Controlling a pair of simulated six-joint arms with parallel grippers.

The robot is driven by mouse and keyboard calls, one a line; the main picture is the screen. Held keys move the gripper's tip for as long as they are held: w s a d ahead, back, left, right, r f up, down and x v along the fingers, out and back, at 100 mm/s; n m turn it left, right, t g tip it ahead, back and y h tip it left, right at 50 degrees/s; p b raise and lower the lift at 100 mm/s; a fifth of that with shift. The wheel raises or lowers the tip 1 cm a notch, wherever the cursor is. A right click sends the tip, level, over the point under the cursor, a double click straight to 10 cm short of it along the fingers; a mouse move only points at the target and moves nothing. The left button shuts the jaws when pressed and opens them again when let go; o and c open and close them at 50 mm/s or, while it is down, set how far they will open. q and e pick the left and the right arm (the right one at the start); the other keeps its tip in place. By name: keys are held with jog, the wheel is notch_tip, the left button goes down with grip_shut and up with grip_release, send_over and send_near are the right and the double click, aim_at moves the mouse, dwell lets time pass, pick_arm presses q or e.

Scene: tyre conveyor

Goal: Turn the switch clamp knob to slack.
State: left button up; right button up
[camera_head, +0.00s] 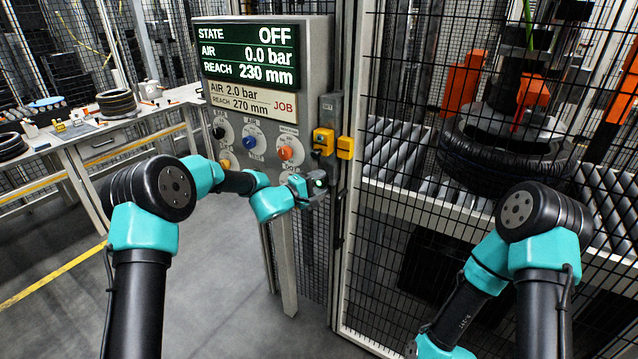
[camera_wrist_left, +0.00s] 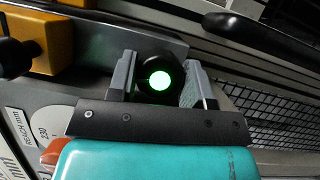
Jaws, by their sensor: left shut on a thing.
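A round black knob with a glowing green centre (camera_wrist_left: 159,81) sits between the two grey fingers of my left gripper (camera_wrist_left: 160,72) in the left wrist view. The fingers are shut on its sides. In the head view my left gripper (camera_head: 316,187) is at the right edge of the control panel (camera_head: 318,50), below the yellow switch parts (camera_head: 323,141). The knob's green spot is small there and mostly hidden by the fingers. No slack or tight marking is readable on it. My right arm reaches down at the right, with its gripper out of view.
The panel's display (camera_head: 247,54) reads OFF, 0.0 bar, 230 mm; the job card (camera_head: 251,102) reads 2.0 bar, 270 mm. Black (camera_head: 219,132), blue (camera_head: 250,142) and orange (camera_head: 285,153) knobs sit left of the gripper. Mesh fencing (camera_head: 395,220) stands right, before a tyre (camera_head: 470,165).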

pick_arm(q)
jog(key=o, duration=0.6)
jog(key=shift+o, duration=0.2)
jog(key=shift+a, duration=0.15)
jog(key=v, duration=1.7)
jog(key=shift+s, duration=0.1)
